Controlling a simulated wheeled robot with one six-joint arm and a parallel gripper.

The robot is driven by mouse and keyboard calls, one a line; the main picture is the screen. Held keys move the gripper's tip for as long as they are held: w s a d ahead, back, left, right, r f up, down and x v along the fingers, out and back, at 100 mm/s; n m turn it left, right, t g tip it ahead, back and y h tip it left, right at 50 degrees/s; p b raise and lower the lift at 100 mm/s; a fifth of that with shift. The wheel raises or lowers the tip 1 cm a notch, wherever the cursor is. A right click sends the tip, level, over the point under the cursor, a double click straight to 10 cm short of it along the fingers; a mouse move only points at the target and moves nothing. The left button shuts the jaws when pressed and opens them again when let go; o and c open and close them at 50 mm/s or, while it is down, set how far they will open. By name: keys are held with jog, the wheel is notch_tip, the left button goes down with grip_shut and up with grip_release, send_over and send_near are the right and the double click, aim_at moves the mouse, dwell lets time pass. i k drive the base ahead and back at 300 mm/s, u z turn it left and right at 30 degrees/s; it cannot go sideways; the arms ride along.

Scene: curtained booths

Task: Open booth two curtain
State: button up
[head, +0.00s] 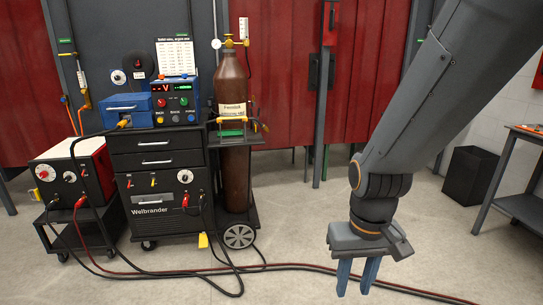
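I cannot read a booth number, so I cannot tell which is booth two. The visible curtain panels hang across their openings. My gripper (355,283) points down at the lower right, well in front of the curtains and touching none. Its two blue fingers are apart with nothing between them. My arm hides part of the right side of the back.
A black welding cart (160,162) with a brown gas cylinder (232,92) blocks the left and middle. A red-black machine (72,180) stands beside it. Cables (300,267) cross the floor. A black bin (468,175) and a workbench (517,170) stand right. Floor is open near centre.

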aim_at(307, 15)
jog(key=z, duration=0.1)
jog(key=i, duration=1.75)
jog(key=z, duration=0.2)
jog(key=i, duration=2.8)
jog(key=z, duration=0.05)
